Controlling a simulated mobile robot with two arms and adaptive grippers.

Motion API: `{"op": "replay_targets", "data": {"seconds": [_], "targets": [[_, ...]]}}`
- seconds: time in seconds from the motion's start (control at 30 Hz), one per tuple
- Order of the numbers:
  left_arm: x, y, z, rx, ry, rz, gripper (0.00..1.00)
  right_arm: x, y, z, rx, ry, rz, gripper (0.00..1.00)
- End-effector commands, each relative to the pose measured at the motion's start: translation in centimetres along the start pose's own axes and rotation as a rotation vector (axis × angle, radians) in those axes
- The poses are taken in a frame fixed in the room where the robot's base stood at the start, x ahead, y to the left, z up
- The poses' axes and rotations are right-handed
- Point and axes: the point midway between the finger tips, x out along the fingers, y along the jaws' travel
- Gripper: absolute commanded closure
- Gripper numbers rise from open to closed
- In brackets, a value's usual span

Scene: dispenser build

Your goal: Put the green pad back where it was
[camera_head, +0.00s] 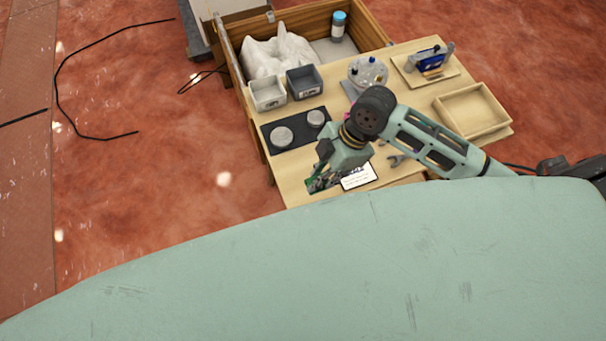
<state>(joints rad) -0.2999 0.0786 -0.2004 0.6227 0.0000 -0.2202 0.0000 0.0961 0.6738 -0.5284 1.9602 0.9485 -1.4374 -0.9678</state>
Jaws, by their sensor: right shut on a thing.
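My right arm reaches in from the right over the wooden table. Its gripper (331,181) points down at the table's near edge and is shut. A small green pad (313,186) shows at the fingers, mostly hidden by them; the fingers appear closed on it. I cannot tell whether it touches the table top. A white printed card (358,176) lies just right of the fingers. My left gripper is not in view.
A dark mat (269,146) with two round grey pieces lies left of the gripper. Behind it stand a light bin (267,94) and a dark bin (304,83). An empty wooden tray (471,111) is at right. A clear round container (368,72) stands behind my arm.

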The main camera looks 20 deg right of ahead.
Motion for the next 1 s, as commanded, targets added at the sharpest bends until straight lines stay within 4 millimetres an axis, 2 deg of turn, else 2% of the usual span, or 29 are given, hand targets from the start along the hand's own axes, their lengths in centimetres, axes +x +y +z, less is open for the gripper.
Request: {"op": "replay_targets", "data": {"seconds": [0.1,0.3,0.43,0.7,1.0], "targets": [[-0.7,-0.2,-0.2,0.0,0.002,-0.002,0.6,1.9,2.3,-1.1,0.002,0.003,0.0,1.0],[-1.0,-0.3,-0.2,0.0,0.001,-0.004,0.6,3.8,4.2,-1.6,0.0,0.0,-0.001,1.0],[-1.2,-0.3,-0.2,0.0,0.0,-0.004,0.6,4.6,4.4,-1.4,0.002,-0.001,-0.002,1.0],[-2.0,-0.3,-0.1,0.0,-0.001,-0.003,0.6,7.6,4.4,-0.1,0.002,-0.002,-0.001,1.0],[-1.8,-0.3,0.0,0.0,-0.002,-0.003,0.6,7.9,4.4,0.0,0.0,-0.002,0.001,1.0]]}}
